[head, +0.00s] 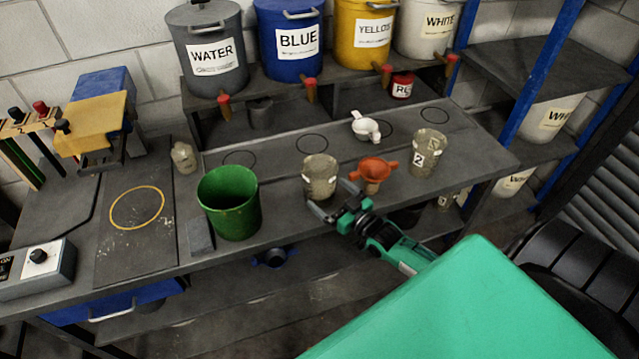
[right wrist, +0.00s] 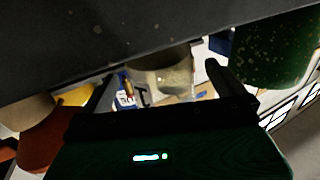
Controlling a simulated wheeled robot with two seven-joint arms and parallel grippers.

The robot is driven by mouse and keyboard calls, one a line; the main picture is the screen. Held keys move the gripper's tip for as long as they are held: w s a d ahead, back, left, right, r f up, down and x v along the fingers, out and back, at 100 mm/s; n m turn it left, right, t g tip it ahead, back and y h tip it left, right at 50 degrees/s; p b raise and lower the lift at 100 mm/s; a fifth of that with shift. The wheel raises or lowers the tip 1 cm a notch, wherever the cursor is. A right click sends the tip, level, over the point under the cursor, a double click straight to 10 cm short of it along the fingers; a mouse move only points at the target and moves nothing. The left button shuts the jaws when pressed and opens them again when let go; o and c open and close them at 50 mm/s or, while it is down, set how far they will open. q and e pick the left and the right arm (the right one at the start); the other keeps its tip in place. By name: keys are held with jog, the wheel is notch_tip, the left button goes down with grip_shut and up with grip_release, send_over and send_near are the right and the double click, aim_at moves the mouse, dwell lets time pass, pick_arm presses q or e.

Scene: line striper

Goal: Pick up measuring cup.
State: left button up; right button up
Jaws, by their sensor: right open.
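A speckled beige measuring cup (head: 319,180) stands upright near the front edge of the grey bench. A similar cup marked 2 (head: 426,153) stands farther right. My right gripper (head: 328,194) is open at the front of the nearer cup, its fingertips pointing toward it, one to each side. My left gripper is out of view.
An orange funnel (head: 373,171) stands close right of the nearer cup, and a green bucket (head: 230,205) stands to its left. A white scoop-like vessel (head: 365,127) lies behind. Labelled paint tanks (head: 288,45) line the back shelf.

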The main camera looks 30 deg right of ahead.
jog(key=w+p, duration=0.2)
jog(key=w, duration=0.1)
jog(key=shift+w+a+r, duration=0.1)
jog(key=shift+w+a, duration=0.05)
jog(key=shift+w, duration=0.15)
jog(key=shift+w+a, duration=0.15)
jog(key=shift+w, duration=0.6)
jog(key=shift+f, duration=0.2)
jog(key=c, duration=0.9)
jog(key=shift+r, duration=0.1)
jog(key=c, duration=0.3)
jog(key=shift+r, duration=0.1)
